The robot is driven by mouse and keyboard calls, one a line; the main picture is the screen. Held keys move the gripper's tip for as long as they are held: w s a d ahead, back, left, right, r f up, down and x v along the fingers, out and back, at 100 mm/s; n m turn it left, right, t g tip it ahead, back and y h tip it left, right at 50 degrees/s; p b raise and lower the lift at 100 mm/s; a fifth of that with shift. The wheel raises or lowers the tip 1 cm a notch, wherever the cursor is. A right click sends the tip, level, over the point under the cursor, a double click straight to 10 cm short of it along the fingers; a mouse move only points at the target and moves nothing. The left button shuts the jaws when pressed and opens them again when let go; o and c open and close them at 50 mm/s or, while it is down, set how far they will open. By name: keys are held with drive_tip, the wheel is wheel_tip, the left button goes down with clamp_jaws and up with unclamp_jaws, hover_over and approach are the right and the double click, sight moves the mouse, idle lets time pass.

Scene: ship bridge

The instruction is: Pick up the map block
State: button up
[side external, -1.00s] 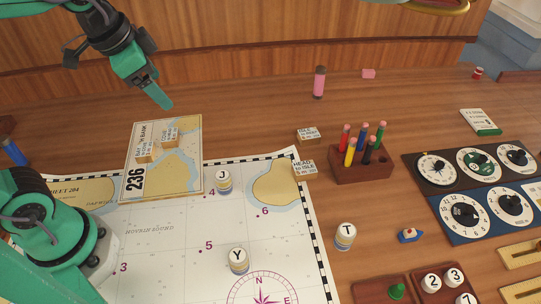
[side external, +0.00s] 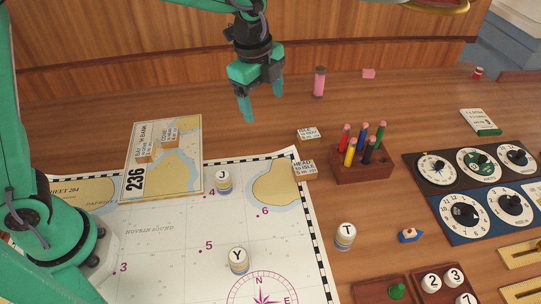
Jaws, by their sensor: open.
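A map block (side external: 190,184), a flat board printed with a coast chart and the number 236, lies at the left on the upper edge of the large chart. My gripper (side external: 264,107) is open and empty, pointing down above the table, right of the map block and apart from everything.
The large chart (side external: 190,270) carries round pieces J (side external: 223,183) and Y (side external: 238,262); piece T (side external: 345,237) stands right of it. A pencil rack (side external: 362,172), a pink-topped cylinder (side external: 319,82) and dial panels (side external: 440,190) are to the right. Bare table lies below my gripper.

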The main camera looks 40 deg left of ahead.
sight(305, 167)
drive_tip(key=w+d+f+m, duration=0.1)
drive_tip(key=d+f+m, duration=0.1)
drive_tip(key=d+f, duration=0.1)
drive_tip(key=w+d+f+m+g, duration=0.1)
drive_tip(key=d+f+m, duration=0.2)
drive_tip(key=f, duration=0.1)
drive_tip(key=w+d+f+m, duration=0.2)
drive_tip(key=d+f, duration=0.1)
drive_tip(key=f, duration=0.1)
drive_tip(key=shift+d+g+y, duration=0.2)
drive_tip(key=shift+g+y, duration=0.1)
drive_tip(key=shift+f, duration=1.25)
drive_tip(key=shift+w+f, duration=0.1)
drive_tip(key=shift+f, duration=2.5)
drive_tip(key=c, duration=1.1)
